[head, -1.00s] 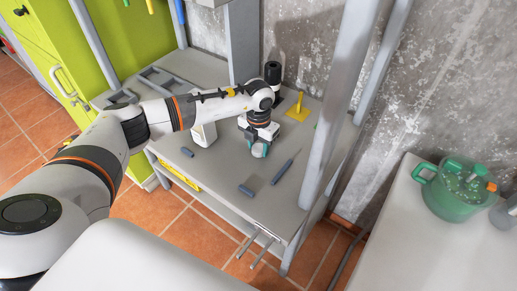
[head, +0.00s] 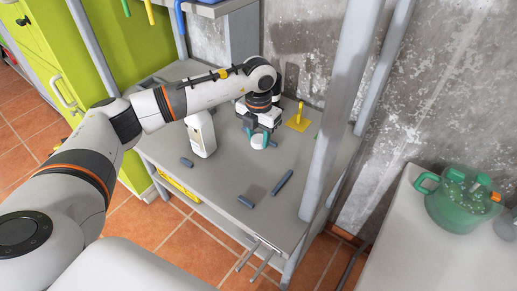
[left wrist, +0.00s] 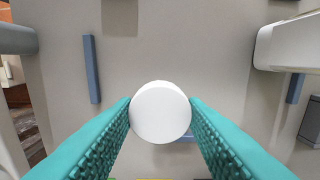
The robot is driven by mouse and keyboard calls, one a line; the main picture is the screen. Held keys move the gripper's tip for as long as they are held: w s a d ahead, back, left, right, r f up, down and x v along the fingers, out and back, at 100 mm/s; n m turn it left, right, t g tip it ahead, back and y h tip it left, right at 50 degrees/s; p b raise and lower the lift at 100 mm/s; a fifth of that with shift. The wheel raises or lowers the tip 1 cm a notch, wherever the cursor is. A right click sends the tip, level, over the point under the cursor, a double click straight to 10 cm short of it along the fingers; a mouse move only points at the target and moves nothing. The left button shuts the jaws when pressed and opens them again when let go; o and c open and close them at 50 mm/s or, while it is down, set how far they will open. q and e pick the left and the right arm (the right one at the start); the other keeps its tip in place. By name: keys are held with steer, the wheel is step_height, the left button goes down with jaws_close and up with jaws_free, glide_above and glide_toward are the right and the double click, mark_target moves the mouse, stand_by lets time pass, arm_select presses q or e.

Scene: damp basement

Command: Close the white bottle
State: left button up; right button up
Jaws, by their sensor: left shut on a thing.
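The white bottle (head: 201,135) stands upright on the grey workbench (head: 220,180). Its top is partly hidden by my left arm in the head view. It also shows at the right edge of the left wrist view (left wrist: 287,45). My left gripper (head: 259,138) is to the right of the bottle, apart from it. Its teal fingers are shut on a round white cap (left wrist: 160,112), held above the bench. My right gripper is not in view.
Several dark blue-grey bars lie on the bench, including one at the front (head: 246,201) and one at the right (head: 283,182). A yellow stand (head: 298,122) is behind. A grey post (head: 340,110) rises at the right. A green basket (head: 463,205) sits on another table.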

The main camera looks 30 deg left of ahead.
arm_select(q)
steer(key=shift+r, duration=0.85)
steer(key=shift+s+d+m, duration=0.3)
steer(key=shift+s+m, duration=0.1)
steer(key=shift+m, duration=0.6)
steer(key=s+d+m, duration=0.3)
steer(key=s+m, duration=0.5)
steer(key=m, duration=0.8)
steer(key=s+d+r+m, duration=0.1)
steer(key=s+d+m, duration=0.3)
steer(key=m, duration=1.2)
steer(key=shift+s, duration=2.2)
